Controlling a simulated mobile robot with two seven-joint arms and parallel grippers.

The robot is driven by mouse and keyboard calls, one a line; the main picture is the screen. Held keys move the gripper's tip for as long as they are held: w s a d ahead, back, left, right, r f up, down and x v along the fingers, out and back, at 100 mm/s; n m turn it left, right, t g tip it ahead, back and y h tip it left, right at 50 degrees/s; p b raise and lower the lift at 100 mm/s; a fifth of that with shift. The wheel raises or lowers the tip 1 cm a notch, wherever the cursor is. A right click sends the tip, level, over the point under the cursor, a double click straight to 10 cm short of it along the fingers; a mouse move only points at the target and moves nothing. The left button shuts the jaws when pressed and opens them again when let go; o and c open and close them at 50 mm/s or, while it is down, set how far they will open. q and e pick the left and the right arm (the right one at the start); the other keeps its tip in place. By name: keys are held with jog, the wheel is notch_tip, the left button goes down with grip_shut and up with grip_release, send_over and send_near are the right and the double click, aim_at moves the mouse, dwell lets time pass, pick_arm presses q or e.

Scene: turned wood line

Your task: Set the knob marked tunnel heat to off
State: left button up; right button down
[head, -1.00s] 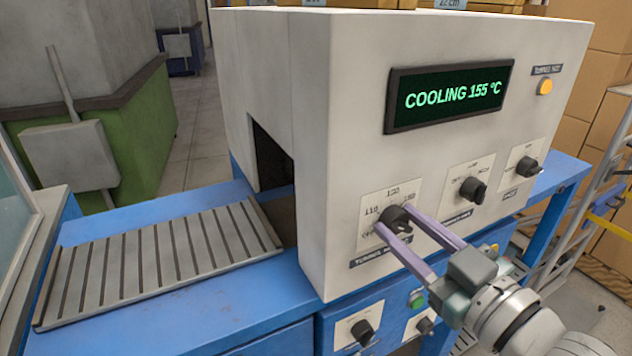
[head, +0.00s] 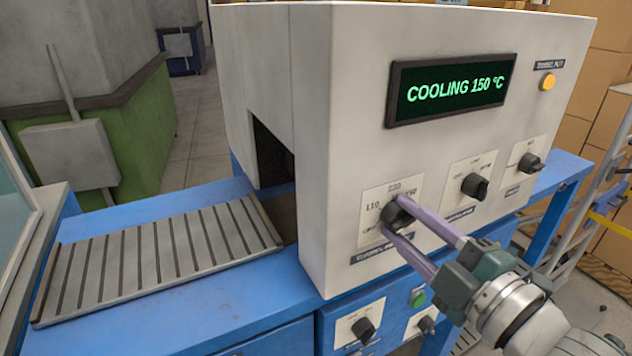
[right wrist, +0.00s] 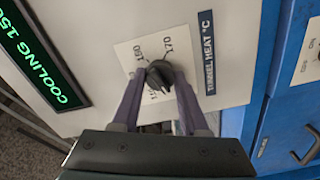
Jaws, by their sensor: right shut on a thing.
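The tunnel heat knob (head: 397,212) is a dark round knob on a white scale plate on the front of the pale machine. It also shows in the right wrist view (right wrist: 158,74), with the label "TUNNEL HEAT °C" (right wrist: 208,58) beside its plate. My right gripper (head: 393,217) is shut on this knob, one purple finger on each side. The fingers and knob hide part of the scale, and I cannot tell which mark the pointer is at. The display (head: 452,90) reads "COOLING 150 °C". My left gripper is not in view.
Two more dark knobs (head: 474,186) (head: 530,163) sit to the right on the same panel. Below, on the blue bench, are another knob (head: 363,330) and a green button (head: 417,298). An amber lamp (head: 547,82) is at the upper right. A slatted conveyor (head: 160,258) leads into the opening.

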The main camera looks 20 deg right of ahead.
jog(key=shift+n, duration=1.1)
jog(key=shift+c, duration=2.1)
grip_release()
jog(key=shift+s, duration=0.35)
jog(key=s, duration=0.9)
jog(key=shift+d+b, duration=0.35)
jog(key=shift+b, duration=0.05)
